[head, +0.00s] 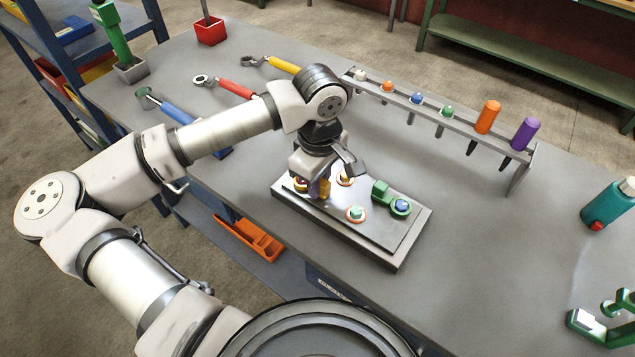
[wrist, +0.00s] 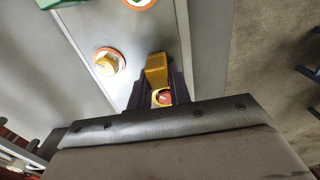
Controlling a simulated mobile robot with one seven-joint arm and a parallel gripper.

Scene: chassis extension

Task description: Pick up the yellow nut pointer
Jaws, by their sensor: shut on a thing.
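The yellow nut pointer (wrist: 157,69) is a small yellow block between my gripper's dark fingers in the wrist view. My gripper (wrist: 160,88) is shut on it, low over the board. A red nut (wrist: 164,97) shows between the fingers, just beside the pointer. In the head view my gripper (head: 316,188) points down over the left end of the board, and a bit of the yellow pointer (head: 325,188) shows there. The arm hides most of it. I cannot tell whether the pointer touches the board.
A tool rack (head: 460,125) stands behind. Wrenches (head: 238,88) lie at the back left.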

